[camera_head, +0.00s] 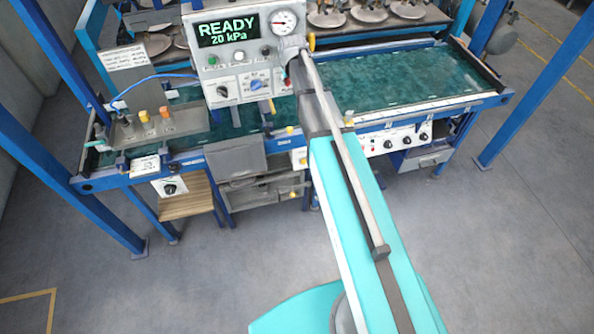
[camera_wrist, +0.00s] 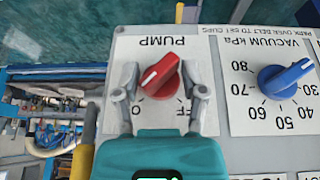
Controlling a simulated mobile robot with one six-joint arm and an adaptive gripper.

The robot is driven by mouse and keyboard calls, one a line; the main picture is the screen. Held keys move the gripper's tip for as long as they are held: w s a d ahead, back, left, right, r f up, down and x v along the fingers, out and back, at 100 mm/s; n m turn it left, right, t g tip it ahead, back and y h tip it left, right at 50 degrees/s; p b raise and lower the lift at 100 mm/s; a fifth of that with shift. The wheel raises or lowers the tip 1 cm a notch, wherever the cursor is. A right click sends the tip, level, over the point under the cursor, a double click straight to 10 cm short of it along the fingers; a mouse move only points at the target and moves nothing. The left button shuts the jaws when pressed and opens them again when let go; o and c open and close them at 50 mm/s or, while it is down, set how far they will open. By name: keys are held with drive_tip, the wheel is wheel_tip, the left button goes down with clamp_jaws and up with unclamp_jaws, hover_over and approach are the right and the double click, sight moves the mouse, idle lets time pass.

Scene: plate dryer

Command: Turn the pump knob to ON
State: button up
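The red pump knob (camera_wrist: 160,76) sits on a white panel with the upside-down word PUMP in the wrist view. Its white mark lies on its lower-left half and slants to the lower left, toward a partly covered label starting with O. The letters FF show at the lower right. My gripper (camera_wrist: 159,78) is open, with one finger on each side of the knob and small gaps visible. The display (camera_head: 227,32) reads READY, 20 kPa.
A blue vacuum knob (camera_wrist: 286,77) is close to the right of my gripper in the wrist view. A gauge (camera_head: 283,22) is on the control box. A green belt (camera_head: 400,77) runs behind my arm, and blue posts (camera_head: 540,80) stand around the machine.

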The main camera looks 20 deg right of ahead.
drive_tip(key=shift+a+f+n+h+b, duration=0.2)
drive_tip(key=shift+h+b, duration=0.3)
drive_tip(key=shift+h, duration=0.6)
drive_tip(key=shift+a+r+n+h+b, duration=0.1)
drive_tip(key=shift+n+h+b, duration=0.3)
drive_tip(key=shift+h, duration=0.7)
drive_tip(key=shift+f+n+h+b, duration=0.1)
drive_tip(key=shift+n+h+b, duration=0.2)
drive_tip(key=shift+h+b, duration=1.4)
drive_tip(key=shift+s+a+r+p, duration=0.15)
drive_tip(key=shift+a+r+p, duration=0.2)
drive_tip(key=shift+r+p, duration=0.2)
drive_tip(key=p+v, duration=0.8)
drive_tip(key=v, duration=0.5)
drive_tip(key=s+d+f+g+y+b, duration=0.1)
drive_tip(key=s+f+y+b, duration=0.1)
drive_tip(key=s+f+b, duration=0.4)
drive_tip(key=s+d+f+m+g+y+b, duration=0.1)
drive_tip(key=s+d+f+y+b, duration=0.1)
drive_tip(key=s+f+b, duration=0.5)
drive_tip(key=s+d+f+g+y+b, duration=0.2)
drive_tip(key=s+f+b, duration=0.5)
drive_tip(key=f, duration=0.8)
drive_tip(key=shift+f+m+b, duration=0.3)
drive_tip(key=shift+b, duration=0.6)
drive_tip(key=shift+d, duration=0.15)
